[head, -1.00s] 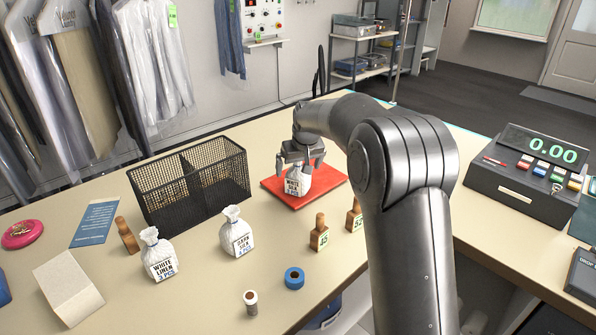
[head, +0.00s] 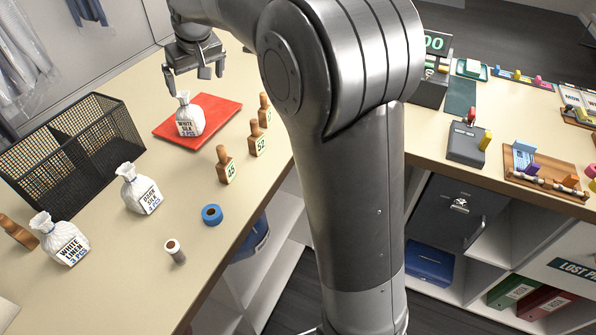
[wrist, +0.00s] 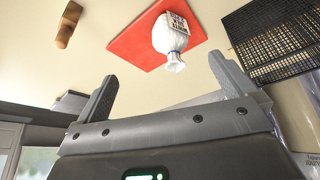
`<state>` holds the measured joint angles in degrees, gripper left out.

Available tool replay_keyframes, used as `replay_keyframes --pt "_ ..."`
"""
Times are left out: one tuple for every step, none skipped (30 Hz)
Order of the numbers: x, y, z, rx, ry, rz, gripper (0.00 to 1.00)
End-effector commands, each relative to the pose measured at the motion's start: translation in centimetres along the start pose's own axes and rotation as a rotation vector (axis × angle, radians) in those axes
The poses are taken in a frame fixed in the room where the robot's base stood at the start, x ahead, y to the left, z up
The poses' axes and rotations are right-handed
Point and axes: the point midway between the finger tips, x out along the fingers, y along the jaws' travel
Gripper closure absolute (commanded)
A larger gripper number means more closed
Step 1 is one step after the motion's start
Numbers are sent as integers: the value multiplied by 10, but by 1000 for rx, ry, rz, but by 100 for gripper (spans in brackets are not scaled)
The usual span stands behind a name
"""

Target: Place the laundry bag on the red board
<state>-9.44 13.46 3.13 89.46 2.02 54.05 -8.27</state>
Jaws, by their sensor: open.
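The white silk laundry bag (head: 190,117) stands upright on the red board (head: 222,119), toward the board's left side. The bag (wrist: 169,38) also shows on the red board (wrist: 135,43) in the wrist view, with its tied neck toward me. My gripper (head: 195,90) is open and empty, above and behind the bag. In the wrist view its two fingers (wrist: 165,85) are spread wide, with nothing between them and the bag clear of them. Two other laundry bags, dark silk (head: 139,190) and white linen (head: 60,240), stand on the counter to the left.
A black mesh basket (head: 70,140) stands left of the board.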

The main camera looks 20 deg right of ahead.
Motion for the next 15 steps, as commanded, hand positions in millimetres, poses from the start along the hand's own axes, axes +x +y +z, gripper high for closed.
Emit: replay_keyframes --pt "-20 5 17 16 9 12 0" --pt "-28 7 28 25 11 17 0" --pt "-39 10 41 38 14 25 0" --pt "-47 11 52 48 16 30 0" --pt "-54 13 62 57 18 35 0" --pt "-64 15 77 70 22 42 0" --pt "-71 16 88 80 24 47 0" --pt "-77 18 99 89 26 52 0" --pt "-85 18 115 102 30 59 0" --pt "-90 19 126 112 32 63 0" --pt "-96 20 138 122 35 68 0" --pt "-102 20 154 136 38 74 0" --pt "-106 21 166 145 41 79 0" --pt "-110 21 178 155 43 83 0" --pt "-114 20 194 168 46 89 0"
